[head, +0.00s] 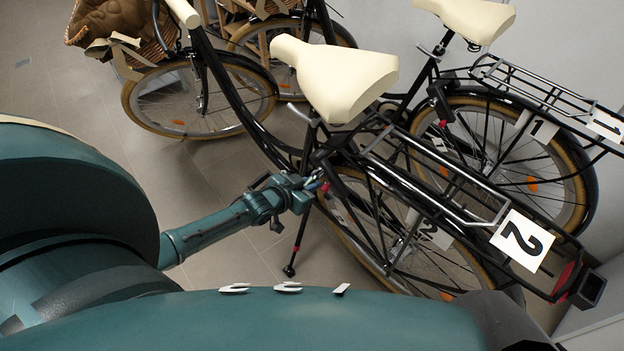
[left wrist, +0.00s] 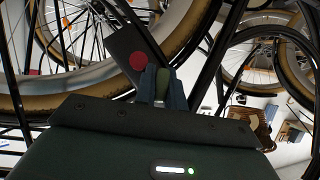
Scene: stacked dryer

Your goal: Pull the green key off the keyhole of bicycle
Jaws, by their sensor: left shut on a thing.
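The bicycle with the number 2 plate (head: 520,240) stands in the middle of the head view, with a cream saddle (head: 335,78). My left gripper (head: 314,186) reaches from the left to its rear wheel, just below the saddle. In the left wrist view the two fingers of my left gripper (left wrist: 163,88) are shut on the green key (left wrist: 162,78). A black lock part with a red round spot (left wrist: 138,61) is right beside the fingertips. The key's far end is hidden, so I cannot tell how far it sits in the keyhole. My right gripper is not in view.
A second bicycle with a number 1 plate (head: 607,126) stands close behind, near the wall. A wicker basket (head: 112,22) is at the upper left. Spokes and frame tubes surround my left gripper.

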